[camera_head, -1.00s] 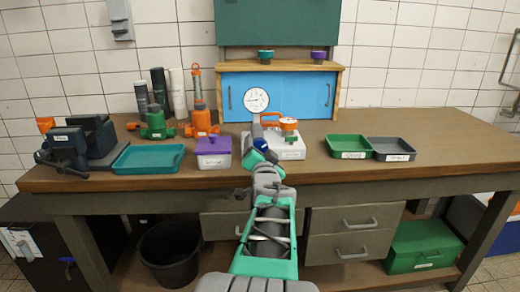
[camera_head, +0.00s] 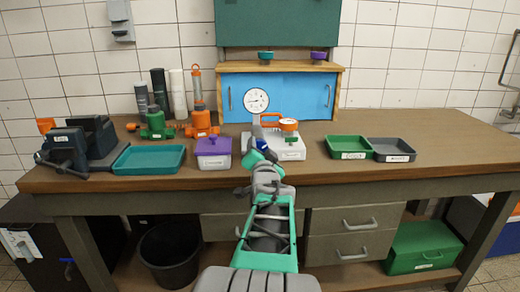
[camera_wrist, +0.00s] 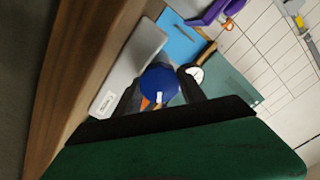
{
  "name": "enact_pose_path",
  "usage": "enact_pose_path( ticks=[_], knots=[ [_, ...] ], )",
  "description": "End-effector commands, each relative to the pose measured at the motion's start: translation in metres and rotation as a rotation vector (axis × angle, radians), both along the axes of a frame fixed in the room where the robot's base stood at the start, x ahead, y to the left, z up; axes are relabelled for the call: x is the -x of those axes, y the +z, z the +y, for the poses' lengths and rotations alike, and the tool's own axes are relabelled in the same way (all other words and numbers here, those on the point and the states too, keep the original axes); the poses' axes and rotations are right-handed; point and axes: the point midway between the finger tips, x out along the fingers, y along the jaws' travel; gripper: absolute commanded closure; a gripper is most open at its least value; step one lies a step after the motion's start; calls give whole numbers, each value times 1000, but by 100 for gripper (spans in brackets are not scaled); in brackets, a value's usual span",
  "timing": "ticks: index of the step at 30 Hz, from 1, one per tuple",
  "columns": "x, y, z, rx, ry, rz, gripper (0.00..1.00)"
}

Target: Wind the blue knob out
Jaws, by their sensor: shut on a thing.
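The blue knob (camera_wrist: 158,84) is round and sits between the two fingers of my gripper (camera_wrist: 160,92) in the wrist view. The fingers are shut on it from both sides. In the head view my gripper (camera_head: 258,143) is at the left front of a white-grey unit (camera_head: 291,153) with an orange pipe (camera_head: 270,124) and an orange-rimmed gauge (camera_head: 288,125). The knob is mostly hidden by my gripper there. The join behind the knob is hidden in the wrist view.
A white box with a purple lid (camera_head: 213,147) stands close left of my gripper. A teal tray (camera_head: 150,171) and a dark vise (camera_head: 80,148) are further left. Green (camera_head: 348,157) and grey (camera_head: 393,159) trays lie to the right.

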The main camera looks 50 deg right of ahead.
Motion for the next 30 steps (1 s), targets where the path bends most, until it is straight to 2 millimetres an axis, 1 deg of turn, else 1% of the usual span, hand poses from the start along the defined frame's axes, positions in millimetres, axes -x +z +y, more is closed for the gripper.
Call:
enact_pose_path(
  ticks=[1, 3, 14, 20, 30],
  knots=[
    [0, 0, 0, 0, 0, 0, 89],
    [0, 0, 0, 0, 0, 0, 93],
    [0, -3, 0, 41, 1, 46, 93],
    [-1, -4, 0, 123, 0, 136, 93],
    [-1, -5, 1, 327, 0, 368, 93]
  ],
)
